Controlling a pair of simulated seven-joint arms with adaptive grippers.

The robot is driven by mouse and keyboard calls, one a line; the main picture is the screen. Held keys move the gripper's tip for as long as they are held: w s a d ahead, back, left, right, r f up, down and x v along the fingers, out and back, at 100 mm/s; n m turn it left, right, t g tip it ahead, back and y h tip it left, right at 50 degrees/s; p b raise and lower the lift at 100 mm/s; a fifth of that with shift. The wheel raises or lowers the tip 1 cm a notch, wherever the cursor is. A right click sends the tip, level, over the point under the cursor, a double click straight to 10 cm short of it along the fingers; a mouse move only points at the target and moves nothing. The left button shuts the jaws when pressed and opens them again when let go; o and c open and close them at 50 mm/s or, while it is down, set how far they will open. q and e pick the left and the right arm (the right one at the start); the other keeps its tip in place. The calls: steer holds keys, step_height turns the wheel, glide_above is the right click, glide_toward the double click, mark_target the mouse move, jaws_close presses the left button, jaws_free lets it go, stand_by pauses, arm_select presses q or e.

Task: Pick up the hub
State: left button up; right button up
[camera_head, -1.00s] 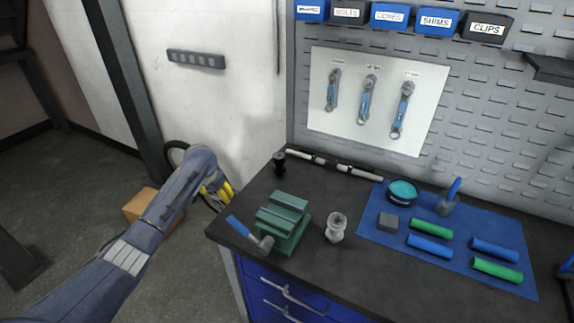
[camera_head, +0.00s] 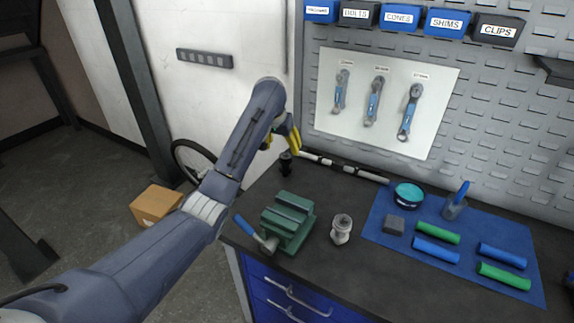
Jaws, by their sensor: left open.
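The hub (camera_head: 342,229) looks like a small silver, flanged metal part standing upright on the dark bench top, just right of the green vise. My left gripper (camera_head: 287,141) has yellow fingers, partly hidden behind my own forearm. It is open and empty, above the back left of the bench, up and to the left of the hub and well apart from it. My right gripper is not in view.
A green vise (camera_head: 288,222) and a blue-handled hammer (camera_head: 256,234) stand left of the hub. A black part (camera_head: 286,163) stands behind. A blue mat (camera_head: 384,236) with grips, a grey block and a teal tin lies right. Wrenches (camera_head: 406,112) hang on the wall panel.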

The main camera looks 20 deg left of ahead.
mark_target(285, 158)
arm_select(q)
steer(key=x, duration=0.9)
steer(key=shift+a+x, duration=0.1)
steer(key=shift+x, duration=1.25)
steer(key=shift+a+x, duration=0.15)
steer(key=shift+x, duration=1.25)
steer(key=shift+s, duration=0.1)
jaws_close()
